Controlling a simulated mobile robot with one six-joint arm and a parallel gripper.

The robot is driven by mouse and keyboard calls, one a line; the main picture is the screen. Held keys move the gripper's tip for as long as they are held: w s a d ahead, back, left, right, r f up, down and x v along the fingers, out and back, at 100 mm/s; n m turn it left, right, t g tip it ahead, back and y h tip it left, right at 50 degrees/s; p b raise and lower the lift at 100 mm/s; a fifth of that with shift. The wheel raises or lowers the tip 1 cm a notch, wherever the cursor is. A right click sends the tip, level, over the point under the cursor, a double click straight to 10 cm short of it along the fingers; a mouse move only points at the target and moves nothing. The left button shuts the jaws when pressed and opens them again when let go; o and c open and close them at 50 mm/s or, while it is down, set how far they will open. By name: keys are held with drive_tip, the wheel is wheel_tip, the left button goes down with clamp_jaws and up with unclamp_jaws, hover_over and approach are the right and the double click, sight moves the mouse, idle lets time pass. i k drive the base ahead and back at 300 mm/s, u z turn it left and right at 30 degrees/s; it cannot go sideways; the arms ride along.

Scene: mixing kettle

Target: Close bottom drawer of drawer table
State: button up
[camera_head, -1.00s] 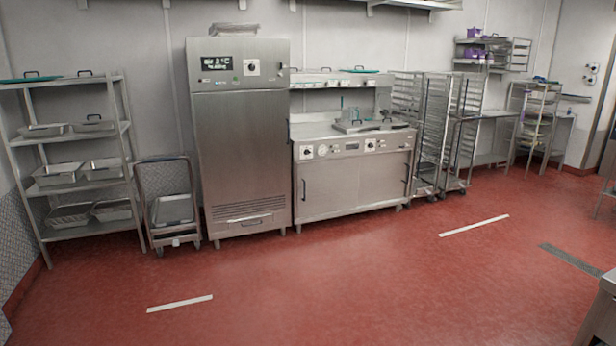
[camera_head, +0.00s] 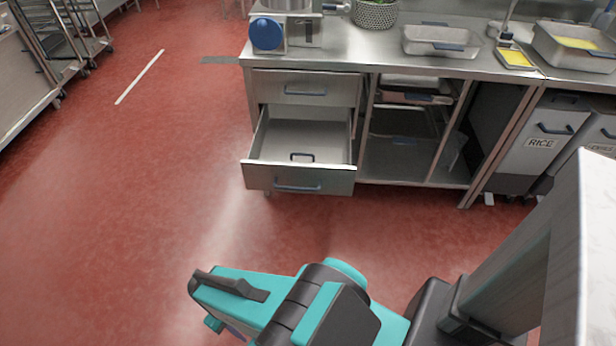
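The steel drawer table (camera_head: 385,62) stands at the upper middle of the head view. Its bottom drawer (camera_head: 298,180) is pulled well out toward me, with a blue-grey handle (camera_head: 298,187) on its front. The upper drawer (camera_head: 303,88) above it is shut. The bottom drawer looks mostly empty, with a small dark handle shape inside. My teal and dark gripper (camera_head: 225,295) is at the lower middle, in front of the drawer and apart from it. Its fingers are not clear enough to show whether they are open.
Open shelves with trays (camera_head: 405,140) are right of the drawers. A bin marked RICE (camera_head: 540,135) stands farther right. A machine with a blue knob (camera_head: 266,34) and steel pans (camera_head: 440,40) are on the tabletop. Red floor (camera_head: 130,200) is clear to the left and in front.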

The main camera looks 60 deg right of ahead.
sight(303, 126)
drive_tip(key=u, duration=1.3)
drive_tip(key=k, duration=0.1)
drive_tip(key=z, duration=2.7)
drive_tip(key=k, duration=0.95)
drive_tip(key=z, duration=0.15)
drive_tip(key=i, duration=1)
